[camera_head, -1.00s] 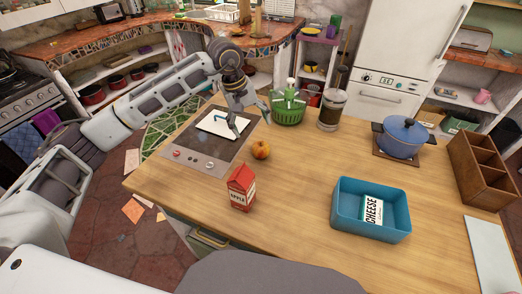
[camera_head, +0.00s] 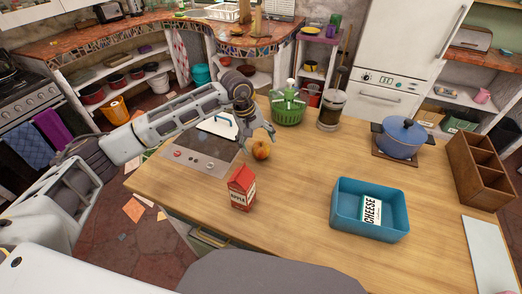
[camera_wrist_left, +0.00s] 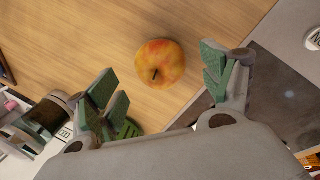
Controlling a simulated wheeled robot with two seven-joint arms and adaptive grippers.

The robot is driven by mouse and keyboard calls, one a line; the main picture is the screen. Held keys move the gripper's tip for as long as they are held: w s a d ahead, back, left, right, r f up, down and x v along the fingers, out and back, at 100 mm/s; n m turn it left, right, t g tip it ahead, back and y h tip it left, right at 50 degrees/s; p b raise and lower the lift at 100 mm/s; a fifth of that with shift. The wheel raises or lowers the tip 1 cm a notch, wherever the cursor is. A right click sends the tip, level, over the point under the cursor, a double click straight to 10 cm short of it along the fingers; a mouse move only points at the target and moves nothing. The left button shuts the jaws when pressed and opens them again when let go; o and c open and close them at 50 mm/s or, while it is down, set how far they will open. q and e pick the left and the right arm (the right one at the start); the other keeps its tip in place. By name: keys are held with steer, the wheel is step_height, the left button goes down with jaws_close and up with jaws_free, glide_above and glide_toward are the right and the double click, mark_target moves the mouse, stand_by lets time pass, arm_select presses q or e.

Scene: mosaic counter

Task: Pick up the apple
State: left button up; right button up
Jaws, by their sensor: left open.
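The apple (camera_head: 261,150) is red and yellow and sits on the wooden counter, just right of the dark cooktop. My left gripper (camera_head: 259,137) is open and empty, just behind and above the apple in the head view. In the left wrist view the apple (camera_wrist_left: 160,63) lies beyond the two green-padded fingers (camera_wrist_left: 165,82), roughly midway between them, and no finger appears to touch it. The exact height of the fingers over the apple is hard to tell. My right gripper is not in view.
A red and white carton (camera_head: 242,189) stands in front of the apple. A green basket (camera_head: 288,112) and a glass jar (camera_head: 330,112) stand behind. A blue bin (camera_head: 345,220) holding a cheese box (camera_head: 371,210) is to the right. Counter between them is clear.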

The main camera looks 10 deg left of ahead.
mark_target(259, 145)
arm_select(q)
steer(key=shift+d+f, duration=0.1)
steer(key=shift+f, duration=0.4)
steer(key=p+x, duration=0.1)
steer(key=x, duration=0.2)
steer(key=shift+f, duration=0.25)
steer(key=shift+d+f, duration=0.1)
steer(key=shift+f, duration=0.2)
steer(key=c, duration=1.2)
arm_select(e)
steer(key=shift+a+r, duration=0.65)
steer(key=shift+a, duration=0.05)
